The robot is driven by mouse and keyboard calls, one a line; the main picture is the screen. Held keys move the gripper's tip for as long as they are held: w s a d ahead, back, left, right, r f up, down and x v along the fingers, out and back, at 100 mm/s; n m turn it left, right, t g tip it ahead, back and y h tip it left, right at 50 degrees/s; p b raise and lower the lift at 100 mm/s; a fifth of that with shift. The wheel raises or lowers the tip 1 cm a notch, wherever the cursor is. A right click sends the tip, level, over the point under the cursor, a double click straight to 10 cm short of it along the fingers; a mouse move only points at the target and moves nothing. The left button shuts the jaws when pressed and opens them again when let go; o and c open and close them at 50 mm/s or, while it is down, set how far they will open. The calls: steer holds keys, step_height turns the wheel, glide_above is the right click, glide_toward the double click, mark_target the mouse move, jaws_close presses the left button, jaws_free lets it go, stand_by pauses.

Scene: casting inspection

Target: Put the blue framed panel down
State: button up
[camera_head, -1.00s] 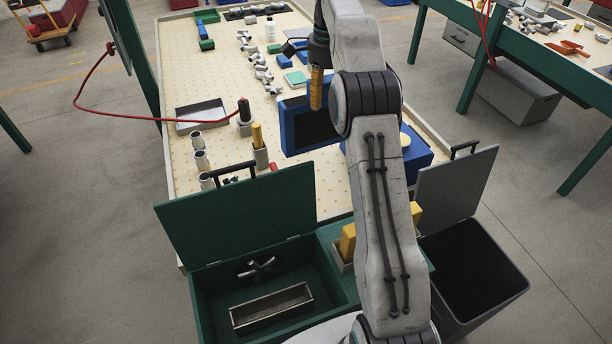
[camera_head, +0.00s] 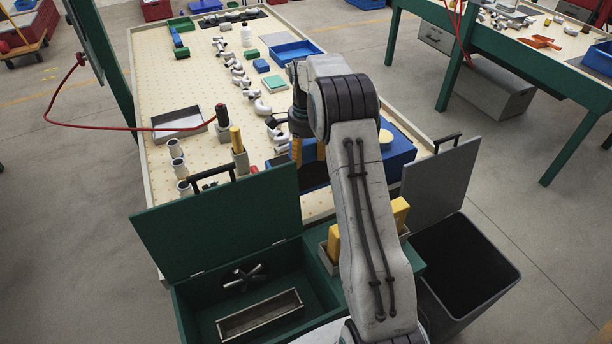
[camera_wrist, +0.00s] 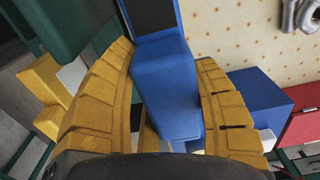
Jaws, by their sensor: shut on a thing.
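The blue framed panel (camera_head: 312,174) has a dark face inside a blue frame. In the head view it is at the near part of the pegboard-topped bench (camera_head: 210,110), partly hidden behind my arm. In the wrist view the panel's blue edge (camera_wrist: 167,90) runs between the two yellow fingers of my gripper (camera_wrist: 165,62), with the dark face at the top. My gripper is shut on it. I cannot tell whether the panel touches the bench top.
A blue box with a cream knob (camera_head: 401,152) stands right of the panel. An open green chest (camera_head: 222,222) and a grey bin (camera_head: 466,262) stand in front. A grey tray (camera_head: 178,122), white cups, pipe fittings and a blue tray (camera_head: 294,52) occupy the bench.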

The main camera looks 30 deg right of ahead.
mark_target(306, 177)
steer(key=shift+f+p, duration=0.7)
steer(key=shift+f, duration=3.65)
steer(key=shift+f, duration=0.1)
steer(key=o, duration=1.2)
steer(key=shift+r+b, duration=0.8)
steer(key=shift+r, duration=3.15)
